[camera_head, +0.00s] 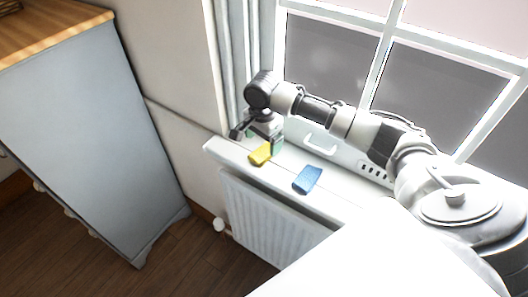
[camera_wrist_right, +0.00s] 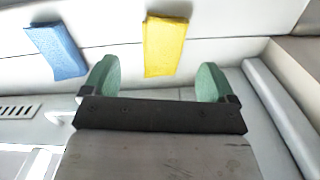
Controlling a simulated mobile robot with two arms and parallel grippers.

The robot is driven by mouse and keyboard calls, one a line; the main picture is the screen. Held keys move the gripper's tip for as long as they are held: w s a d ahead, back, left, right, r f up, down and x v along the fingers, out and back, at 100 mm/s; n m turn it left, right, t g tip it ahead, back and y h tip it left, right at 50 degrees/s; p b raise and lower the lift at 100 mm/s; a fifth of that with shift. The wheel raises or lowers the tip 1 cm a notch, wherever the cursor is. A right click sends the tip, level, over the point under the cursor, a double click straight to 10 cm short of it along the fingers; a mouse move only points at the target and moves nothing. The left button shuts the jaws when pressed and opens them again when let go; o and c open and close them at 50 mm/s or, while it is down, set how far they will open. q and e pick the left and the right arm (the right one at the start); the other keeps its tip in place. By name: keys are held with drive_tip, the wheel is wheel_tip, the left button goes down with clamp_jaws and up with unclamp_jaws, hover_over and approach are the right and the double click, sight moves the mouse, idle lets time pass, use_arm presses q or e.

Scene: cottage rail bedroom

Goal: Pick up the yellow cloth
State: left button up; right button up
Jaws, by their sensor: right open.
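The yellow cloth (camera_head: 261,154) lies on the white window sill (camera_head: 345,203), near the sill's left end. It also shows in the right wrist view (camera_wrist_right: 165,46), ahead of and between the two green fingertips. My right gripper (camera_head: 262,138) is over the sill just behind the cloth, with its jaws open. In the right wrist view the open gripper (camera_wrist_right: 155,82) has nothing between its fingers, and the cloth appears apart from them. My left gripper is not in view.
A blue cloth (camera_head: 307,179) lies on the sill right of the yellow one. A white handle (camera_head: 320,143) and the window frame are behind. A radiator (camera_head: 270,222) is below the sill. A grey cabinet (camera_head: 90,130) stands at left.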

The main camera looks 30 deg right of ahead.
sight(263, 150)
drive_tip(key=f, duration=0.2)
drive_tip(key=f+p, duration=0.1)
drive_tip(key=f, duration=0.2)
drive_tip(key=shift+w+d+f, duration=0.1)
drive_tip(key=shift+w+f, duration=0.1)
drive_tip(key=shift+f, duration=0.15)
drive_tip(key=shift+c, duration=0.3)
drive_tip(key=c, duration=0.9)
